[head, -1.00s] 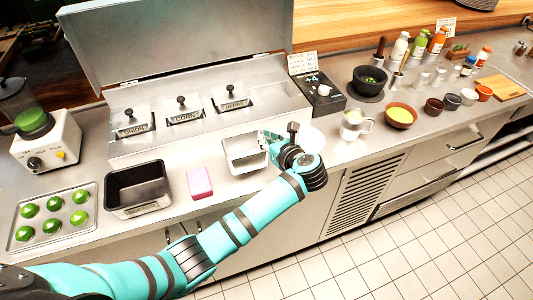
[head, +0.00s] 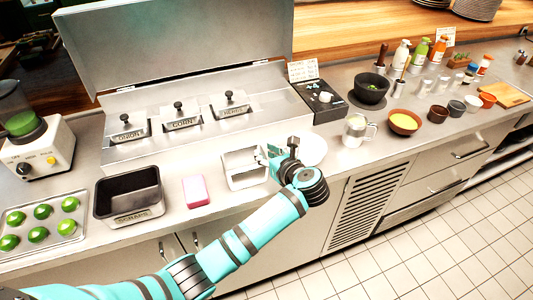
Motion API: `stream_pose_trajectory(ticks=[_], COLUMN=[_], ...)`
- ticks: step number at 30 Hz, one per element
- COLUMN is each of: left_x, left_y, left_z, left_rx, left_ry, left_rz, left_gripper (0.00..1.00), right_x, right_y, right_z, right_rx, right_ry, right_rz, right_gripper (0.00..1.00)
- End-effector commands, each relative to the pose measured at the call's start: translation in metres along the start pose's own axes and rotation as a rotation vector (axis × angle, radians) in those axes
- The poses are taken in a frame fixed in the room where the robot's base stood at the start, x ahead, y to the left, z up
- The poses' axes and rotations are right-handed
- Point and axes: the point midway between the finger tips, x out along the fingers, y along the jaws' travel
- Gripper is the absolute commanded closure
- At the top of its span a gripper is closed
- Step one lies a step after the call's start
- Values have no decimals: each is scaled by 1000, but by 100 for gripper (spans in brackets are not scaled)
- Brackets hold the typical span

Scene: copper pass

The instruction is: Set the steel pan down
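The steel pan (head: 240,163) is a small, shiny, empty rectangular container with its open side up. It is at the front middle of the counter, right of a pink sponge. My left gripper (head: 270,158) is at the pan's right side, with its fingers on the right wall, and looks shut on it. The fingertips are small and partly hidden by the wrist. I cannot tell whether the pan's bottom touches the counter (head: 215,222). My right gripper is not in view.
The pink sponge (head: 196,191) and a black-lined scraps pan (head: 104,204) stand to the left. A white plate (head: 316,151) is just behind my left wrist. Lidded wells (head: 182,122) lie behind. A steel mug (head: 354,133) and a bowl (head: 404,123) are to the right.

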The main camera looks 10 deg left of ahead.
Motion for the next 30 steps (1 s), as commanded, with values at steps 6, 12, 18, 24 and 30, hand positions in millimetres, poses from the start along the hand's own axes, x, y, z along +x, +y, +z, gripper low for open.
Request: stream_pose_trajectory(ticks=[6,12,18,24,30], left_x=[0,-15,-53,-90,-114], left_y=[0,1,1,1,0], left_z=[1,7,11,9,6], left_rx=[-1,2,2,2,0], left_ry=[-1,1,3,2,1], left_rz=[0,0,-3,-1,0], left_gripper=[71,71,71,71,71], right_x=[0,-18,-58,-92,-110], right_y=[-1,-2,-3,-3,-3], right_z=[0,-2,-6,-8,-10], right_rx=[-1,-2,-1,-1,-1], right_ry=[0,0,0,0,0], right_rz=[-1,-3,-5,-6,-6], right_gripper=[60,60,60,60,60])
